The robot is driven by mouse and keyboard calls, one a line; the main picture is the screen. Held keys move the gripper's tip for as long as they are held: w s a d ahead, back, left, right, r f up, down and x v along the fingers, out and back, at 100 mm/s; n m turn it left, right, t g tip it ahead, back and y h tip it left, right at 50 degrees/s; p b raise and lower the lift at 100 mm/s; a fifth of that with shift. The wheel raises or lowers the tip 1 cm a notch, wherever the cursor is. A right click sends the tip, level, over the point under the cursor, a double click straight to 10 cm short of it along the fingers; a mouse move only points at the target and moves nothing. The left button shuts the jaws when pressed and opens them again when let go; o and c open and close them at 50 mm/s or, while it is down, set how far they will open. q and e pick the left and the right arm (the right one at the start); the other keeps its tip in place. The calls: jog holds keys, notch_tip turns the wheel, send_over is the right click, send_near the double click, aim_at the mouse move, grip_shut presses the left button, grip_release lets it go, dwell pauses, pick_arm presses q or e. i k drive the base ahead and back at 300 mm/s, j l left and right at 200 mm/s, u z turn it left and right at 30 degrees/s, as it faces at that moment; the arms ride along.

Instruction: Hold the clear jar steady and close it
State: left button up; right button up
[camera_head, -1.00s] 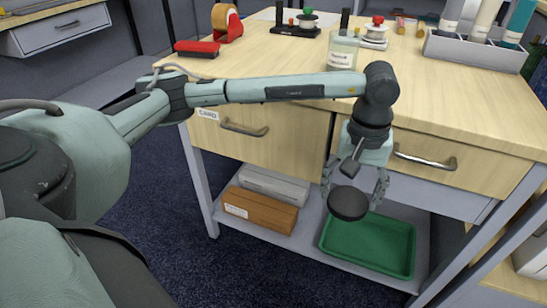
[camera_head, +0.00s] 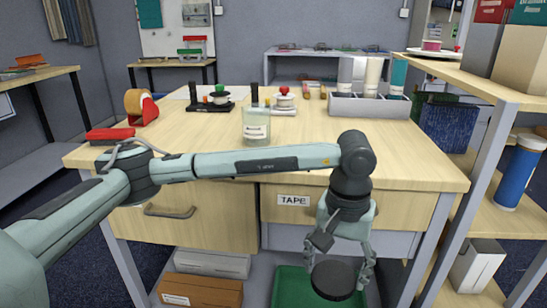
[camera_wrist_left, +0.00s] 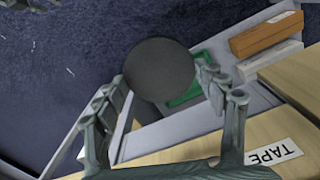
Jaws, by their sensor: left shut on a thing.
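The clear jar (camera_head: 256,128), pale and with a white label, stands upright on the wooden table near its front edge, left of the middle. Its top shows no lid. My left gripper (camera_head: 338,266) points down in front of the table's drawers, below the tabletop and right of the jar. It is shut on a round dark lid (camera_head: 334,280). In the left wrist view the lid (camera_wrist_left: 160,70) shows between the fingers (camera_wrist_left: 162,95). My left forearm passes just in front of the jar's base.
On the table (camera_head: 400,153) are a red tape dispenser (camera_head: 141,106), a red stapler-like block (camera_head: 110,134), a black stand (camera_head: 212,104) with knobs, and a grey rack (camera_head: 370,105) of bottles. A green tray (camera_head: 290,287) lies below. The tabletop right of the jar is clear.

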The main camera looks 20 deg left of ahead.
aim_at(255, 117)
jog(key=k+j, duration=0.1)
jog(key=j, duration=0.25)
jog(key=k+j, duration=0.15)
jog(key=j, duration=0.2)
jog(key=k+j, duration=0.1)
jog(key=j, duration=0.25)
jog(key=k+j, duration=0.1)
jog(key=j, duration=0.25)
jog(key=k+j, duration=0.15)
jog(key=j, duration=0.2)
